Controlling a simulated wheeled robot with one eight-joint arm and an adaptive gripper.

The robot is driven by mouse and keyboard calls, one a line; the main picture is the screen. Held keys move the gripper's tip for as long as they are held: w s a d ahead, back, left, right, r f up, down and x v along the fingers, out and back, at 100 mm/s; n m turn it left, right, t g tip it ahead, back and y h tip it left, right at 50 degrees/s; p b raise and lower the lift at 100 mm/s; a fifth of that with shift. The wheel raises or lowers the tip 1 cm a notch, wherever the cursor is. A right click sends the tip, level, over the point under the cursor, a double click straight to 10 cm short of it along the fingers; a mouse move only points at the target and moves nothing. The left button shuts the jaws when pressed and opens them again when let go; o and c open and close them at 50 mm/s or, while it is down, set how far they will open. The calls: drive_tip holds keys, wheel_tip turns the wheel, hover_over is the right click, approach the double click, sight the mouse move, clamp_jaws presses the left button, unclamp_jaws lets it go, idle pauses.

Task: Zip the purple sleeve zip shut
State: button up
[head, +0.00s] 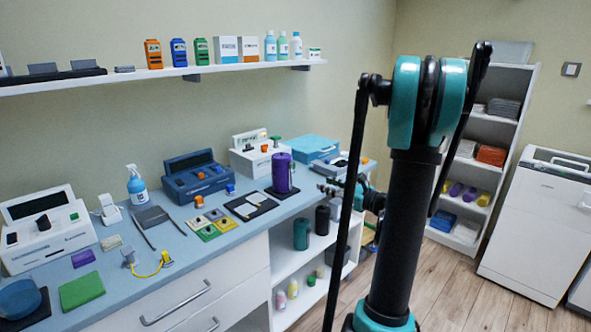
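The purple sleeve (281,174) stands upright on a dark mat (287,193) toward the right part of the blue counter. A thin dark upright line shows near its right side; I cannot tell whether this is the zip or where a slider sits. My gripper (322,188) is to the right of the sleeve, low over the counter's front edge, pointing left toward it. A gap shows between the gripper and the sleeve. The gripper is small and partly dark, and its finger opening cannot be made out. My own arm covers the area to the right of it.
A white device (258,158) and a blue box (314,148) stand behind the sleeve. A dark tray with cards (249,206) and coloured pads (208,233) lie to its left. A shelf (180,74) hangs above. Open floor (455,287) lies at the right.

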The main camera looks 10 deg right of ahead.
approach(292, 167)
drive_tip(key=shift+m+t, duration=0.3)
drive_tip(key=shift+m, duration=0.1)
drive_tip(key=x, duration=0.8)
drive_tip(key=shift+f, duration=0.15)
drive_tip(key=shift+c, duration=0.2)
clamp_jaws()
